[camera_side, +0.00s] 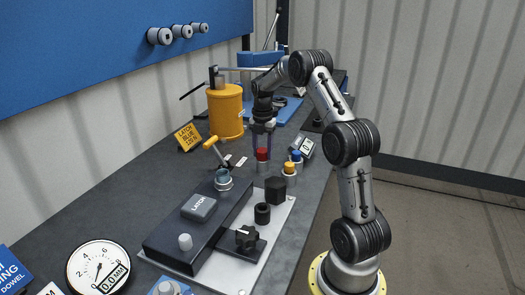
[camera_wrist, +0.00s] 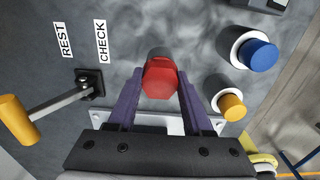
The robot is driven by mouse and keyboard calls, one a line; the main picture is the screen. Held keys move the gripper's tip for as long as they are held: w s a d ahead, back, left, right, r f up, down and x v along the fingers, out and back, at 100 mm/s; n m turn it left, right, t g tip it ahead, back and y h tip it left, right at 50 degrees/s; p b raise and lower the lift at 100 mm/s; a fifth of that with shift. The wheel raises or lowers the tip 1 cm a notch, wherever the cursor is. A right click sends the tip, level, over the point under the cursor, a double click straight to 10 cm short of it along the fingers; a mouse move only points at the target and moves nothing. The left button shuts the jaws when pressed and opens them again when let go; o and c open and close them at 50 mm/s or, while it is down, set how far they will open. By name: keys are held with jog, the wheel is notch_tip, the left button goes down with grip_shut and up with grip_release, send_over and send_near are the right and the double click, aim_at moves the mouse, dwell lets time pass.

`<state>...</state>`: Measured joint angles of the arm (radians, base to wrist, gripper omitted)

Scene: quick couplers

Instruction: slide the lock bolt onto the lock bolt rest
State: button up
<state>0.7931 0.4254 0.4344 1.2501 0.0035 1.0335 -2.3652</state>
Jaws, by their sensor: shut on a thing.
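A red-capped piece (camera_side: 262,154) with a grey lower body stands near the far end of the pale plate. In the wrist view its red faceted cap (camera_wrist: 160,78) sits between my purple fingers. My gripper (camera_side: 263,147) points down over it and is shut on it; its fingertips also show in the wrist view (camera_wrist: 159,80). Neither a lock bolt nor its rest is labelled by that full name. A "REST" label (camera_wrist: 65,40) and a "CHECK" label (camera_wrist: 101,41) lie on the bench to the left in the wrist view. Whether the red-capped piece touches the bench is unclear.
A yellow-handled lever (camera_wrist: 17,118) stands close left. Blue-capped (camera_wrist: 258,54) and yellow-capped (camera_wrist: 232,107) pieces stand close right. A dark block with a grey "LATCH" piece (camera_side: 199,207), black fittings (camera_side: 275,190) and a yellow canister (camera_side: 226,112) are nearby.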

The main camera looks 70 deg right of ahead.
aim_at(262, 150)
jog(key=shift+f, duration=0.25)
jog(key=o, duration=1.2)
notch_tip(262, 150, up, 14)
jog(key=shift+f, duration=0.1)
